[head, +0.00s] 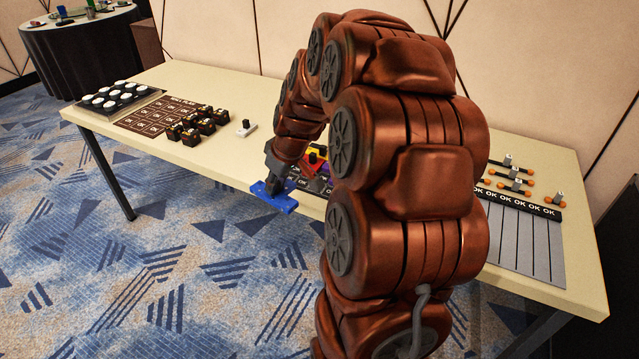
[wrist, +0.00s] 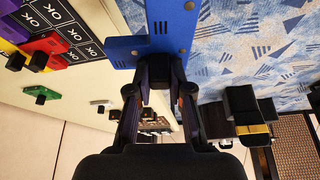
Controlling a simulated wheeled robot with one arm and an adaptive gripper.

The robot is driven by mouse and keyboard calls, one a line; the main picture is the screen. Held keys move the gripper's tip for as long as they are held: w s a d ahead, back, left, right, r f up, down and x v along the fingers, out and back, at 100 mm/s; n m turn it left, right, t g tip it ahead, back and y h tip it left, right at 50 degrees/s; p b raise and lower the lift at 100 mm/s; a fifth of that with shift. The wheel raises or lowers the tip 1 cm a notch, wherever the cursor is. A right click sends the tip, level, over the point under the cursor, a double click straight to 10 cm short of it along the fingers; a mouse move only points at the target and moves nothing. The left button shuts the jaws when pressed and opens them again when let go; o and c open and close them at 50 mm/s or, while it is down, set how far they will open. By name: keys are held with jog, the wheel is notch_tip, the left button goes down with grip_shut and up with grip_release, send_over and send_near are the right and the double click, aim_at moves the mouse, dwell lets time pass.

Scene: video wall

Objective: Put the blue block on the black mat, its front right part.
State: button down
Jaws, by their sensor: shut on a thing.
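The blue block (head: 280,202) is a flat plate with a raised part and dark slots. My gripper (head: 271,183) is shut on it and holds it around the table's front edge. In the wrist view the blue block (wrist: 178,25) is at the top, between the fingertips of my gripper (wrist: 161,78). The black mat (head: 316,184) with "OK" cells is just right of the block in the head view, partly hidden by my arm. The mat also shows at the upper left of the wrist view (wrist: 80,33). Red, yellow and purple blocks are on it; its front right part is hidden in the head view.
A green block (wrist: 41,95) is near the mat. A grey mat (head: 515,255) and orange-ended pieces (head: 515,186) are on the right.

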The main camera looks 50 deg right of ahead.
jog(key=s+d+f+n, duration=0.2)
jog(key=s+d, duration=0.5)
jog(key=s, duration=0.4)
jog(key=shift+y, duration=0.3)
jog(key=w+d, duration=0.3)
jog(key=w, duration=0.1)
jog(key=w+d+f+p, duration=0.1)
jog(key=w+d, duration=0.2)
jog(key=w, duration=0.1)
jog(key=w+d+f+p, duration=0.1)
jog(key=w+d, duration=0.2)
jog(key=w, duration=0.2)
jog(key=shift+d, duration=0.2)
jog(key=shift+f+p, duration=0.65)
jog(key=shift+f, duration=1.05)
jog(key=shift+f, duration=0.2)
jog(key=c, duration=1.1)
grip_release()
jog(key=shift+o, duration=0.2)
jog(key=shift+r, duration=0.1)
